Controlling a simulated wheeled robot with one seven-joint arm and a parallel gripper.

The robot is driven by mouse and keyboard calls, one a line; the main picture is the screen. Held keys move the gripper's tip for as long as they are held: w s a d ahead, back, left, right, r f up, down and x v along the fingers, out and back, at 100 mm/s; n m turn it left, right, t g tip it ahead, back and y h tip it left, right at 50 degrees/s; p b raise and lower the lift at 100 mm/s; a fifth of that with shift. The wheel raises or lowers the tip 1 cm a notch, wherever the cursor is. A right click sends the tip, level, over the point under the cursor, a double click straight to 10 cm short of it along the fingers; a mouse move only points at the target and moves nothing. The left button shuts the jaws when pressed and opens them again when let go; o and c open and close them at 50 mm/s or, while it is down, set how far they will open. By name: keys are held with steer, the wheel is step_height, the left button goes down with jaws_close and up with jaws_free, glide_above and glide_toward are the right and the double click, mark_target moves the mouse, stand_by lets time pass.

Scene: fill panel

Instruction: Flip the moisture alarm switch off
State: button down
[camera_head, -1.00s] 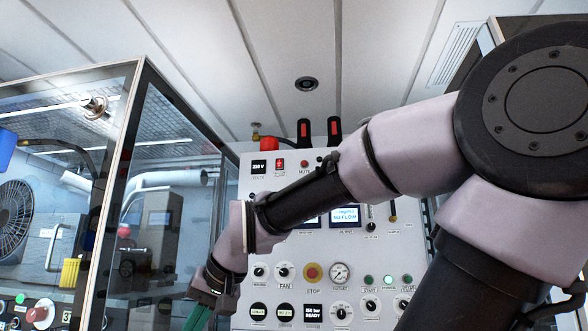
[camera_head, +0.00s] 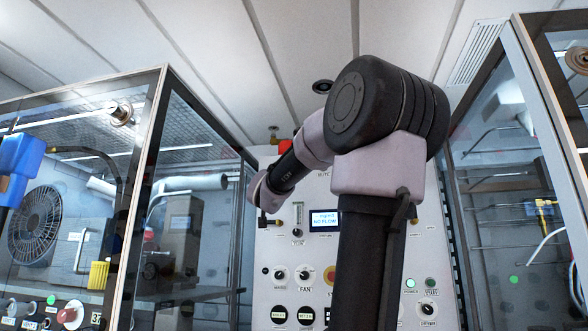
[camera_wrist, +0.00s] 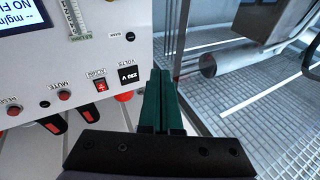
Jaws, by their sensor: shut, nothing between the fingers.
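My gripper (camera_wrist: 161,74) has green fingers, pressed together and empty. It points past the edge of the white control panel (camera_wrist: 55,85), which appears upside down in the wrist view. A small red rocker switch (camera_wrist: 101,86) is on the panel beside the black 230 V display (camera_wrist: 129,76). Its label is too small to read surely, so I cannot confirm it is the moisture alarm switch. The fingers are to the right of the switch and display, apart from the switch. In the head view my arm hides the upper panel and the fingers are not visible.
A red dome (camera_wrist: 124,96) sits near the fingers, by the panel edge. Red-topped black levers (camera_wrist: 88,113) and a red mute button (camera_wrist: 65,96) are nearby. Glass cabinets (camera_head: 190,190) flank the panel on the left and right. A NO FLOW screen (camera_head: 324,220) shows mid-panel.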

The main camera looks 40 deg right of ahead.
steer(key=s+d+r+m+g+h, duration=0.2)
steer(key=d+r+m+g+h, duration=0.1)
steer(key=d+r+h, duration=0.6)
steer(key=shift+s+d+r+m+h, duration=0.3)
steer(key=shift+d+r+m+h, duration=0.1)
steer(key=shift+m+h, duration=0.3)
steer(key=w+d+f+x, duration=0.1)
steer(key=f+x, duration=0.1)
steer(key=x, duration=1)
steer(key=shift+w+d, duration=0.25)
steer(key=shift+w, duration=0.05)
